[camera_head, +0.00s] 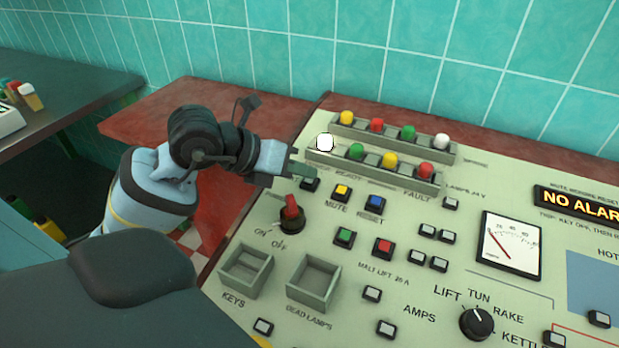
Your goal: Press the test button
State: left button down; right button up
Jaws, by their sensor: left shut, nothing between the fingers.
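My left gripper (303,173) is shut and empty, reaching in from the left over the upper left of the pale control panel (460,285). Its fingertips are over or just beside a dark-framed button (310,184); I cannot tell whether they touch it. That button is partly covered and I can read no label on it. To its right are a yellow button (342,191) marked MUTE and a blue button (374,203) marked RESET. I cannot read the word TEST anywhere. My right gripper is not in view.
Two lamp rows stand behind the gripper; a white lamp (325,142) there is bright. A red-handled ON/OFF switch (291,210) stands in front of the gripper. Open trays (245,270), a meter (511,245) and a NO ALARM display (580,204) are also on the panel.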

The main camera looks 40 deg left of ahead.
pick_arm(q)
jog(key=shift+f, duration=0.4)
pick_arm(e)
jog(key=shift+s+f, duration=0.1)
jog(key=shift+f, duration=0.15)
pick_arm(q)
jog(key=shift+r, duration=0.1)
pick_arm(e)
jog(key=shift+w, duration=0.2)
pick_arm(q)
jog(key=shift+r, duration=0.1)
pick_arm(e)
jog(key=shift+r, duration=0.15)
pick_arm(q)
jog(key=shift+s+r+p, duration=0.1)
jog(key=shift+r+p, duration=0.3)
jog(key=shift+r, duration=0.2)
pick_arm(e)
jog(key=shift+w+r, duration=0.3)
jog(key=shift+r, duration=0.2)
pick_arm(q)
jog(key=shift+r, duration=0.1)
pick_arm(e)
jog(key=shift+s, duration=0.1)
